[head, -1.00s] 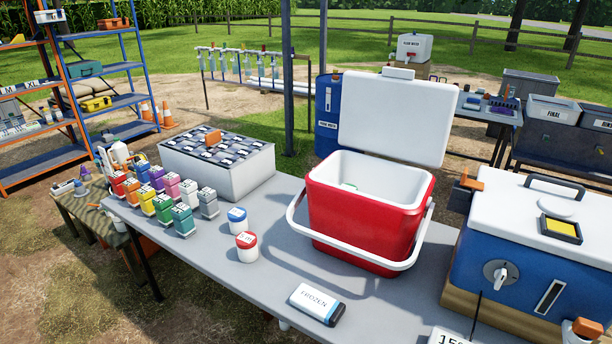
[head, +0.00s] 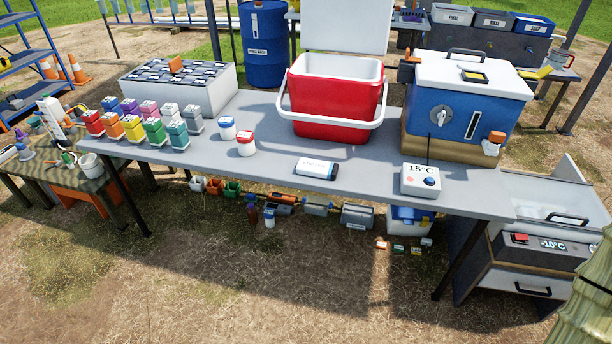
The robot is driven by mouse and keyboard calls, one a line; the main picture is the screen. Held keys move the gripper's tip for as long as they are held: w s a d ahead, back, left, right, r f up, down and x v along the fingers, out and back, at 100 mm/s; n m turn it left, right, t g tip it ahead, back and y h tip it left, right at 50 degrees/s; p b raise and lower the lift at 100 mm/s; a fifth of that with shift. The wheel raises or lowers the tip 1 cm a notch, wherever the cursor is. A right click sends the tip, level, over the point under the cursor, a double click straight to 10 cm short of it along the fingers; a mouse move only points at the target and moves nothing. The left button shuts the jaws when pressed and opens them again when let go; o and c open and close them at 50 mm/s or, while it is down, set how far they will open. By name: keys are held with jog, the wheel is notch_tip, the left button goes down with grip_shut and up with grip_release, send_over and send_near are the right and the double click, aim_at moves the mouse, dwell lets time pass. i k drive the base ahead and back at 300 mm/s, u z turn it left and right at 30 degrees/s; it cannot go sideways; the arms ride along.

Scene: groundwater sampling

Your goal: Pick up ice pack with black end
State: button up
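The ice pack (head: 316,168) lies flat on the grey table (head: 260,178), near its front edge. It is white with a blue band and a black end at its right side. Nothing covers it. It lies in front of the red cooler (head: 325,105) and to the left of the white 15°C display box (head: 420,180). My gripper is not in view.
The red cooler stands open with its white handle forward. Two small jars (head: 246,145) and several coloured bottles (head: 152,133) stand to the left. A blue cooler (head: 466,100) stands at the right. A -10°C freezer (head: 545,250) is beside the table.

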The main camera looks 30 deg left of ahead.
aim_at(307, 167)
jog(key=u, duration=1.35)
